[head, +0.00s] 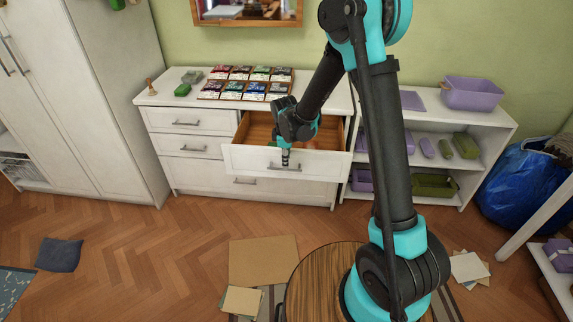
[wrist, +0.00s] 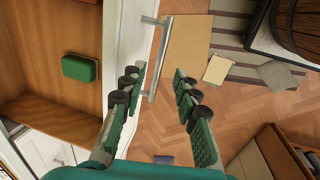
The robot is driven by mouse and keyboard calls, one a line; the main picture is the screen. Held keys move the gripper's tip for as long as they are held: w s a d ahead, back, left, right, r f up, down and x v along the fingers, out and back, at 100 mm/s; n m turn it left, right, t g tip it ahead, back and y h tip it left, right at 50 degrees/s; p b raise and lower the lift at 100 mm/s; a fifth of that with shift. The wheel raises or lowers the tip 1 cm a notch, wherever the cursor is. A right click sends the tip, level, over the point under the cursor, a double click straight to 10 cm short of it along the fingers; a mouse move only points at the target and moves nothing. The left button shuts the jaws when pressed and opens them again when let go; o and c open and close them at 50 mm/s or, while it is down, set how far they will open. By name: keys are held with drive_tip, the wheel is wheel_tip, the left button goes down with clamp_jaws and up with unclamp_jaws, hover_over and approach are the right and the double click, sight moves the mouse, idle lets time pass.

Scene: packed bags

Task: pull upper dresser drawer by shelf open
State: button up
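The upper dresser drawer next to the shelf (head: 246,161) is pulled well out, its wooden inside showing. Its bar handle (head: 292,167) is on the white front. In the wrist view the drawer front (wrist: 120,40) runs down the middle, with the handle (wrist: 157,60) to its right. My gripper (head: 285,161) is at the drawer front by the handle. In the wrist view its fingers (wrist: 158,85) are spread apart, with the handle's near end between their tips in the picture. I cannot tell whether a finger touches it.
A green box (wrist: 81,68) lies in the drawer. The white dresser (head: 190,120) holds several packets on top. The white shelf (head: 465,130) with purple and green bins stands right of it.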

wheel_tip(320, 180, up, 7)
drive_tip(key=s, duration=0.1)
drive_tip(key=shift+s, duration=0.25)
idle(0.3)
drive_tip(key=s+d+r+m+t, duration=0.1)
drive_tip(key=s+d+r+m, duration=0.1)
drive_tip(key=s+d+m, duration=0.45)
drive_tip(key=s+d+r+m, duration=0.2)
drive_tip(key=s+d, duration=0.1)
drive_tip(key=d, duration=0.7)
drive_tip(key=s+d+f+m, duration=0.1)
drive_tip(key=s+d+m, duration=0.3)
drive_tip(key=s, duration=0.3)
drive_tip(key=s+d+f+m+t, duration=0.1)
drive_tip(key=s+d+m, duration=0.4)
drive_tip(key=s, duration=0.1)
drive_tip(key=shift+s+f, duration=0.35)
drive_tip(key=shift+s, duration=0.05)
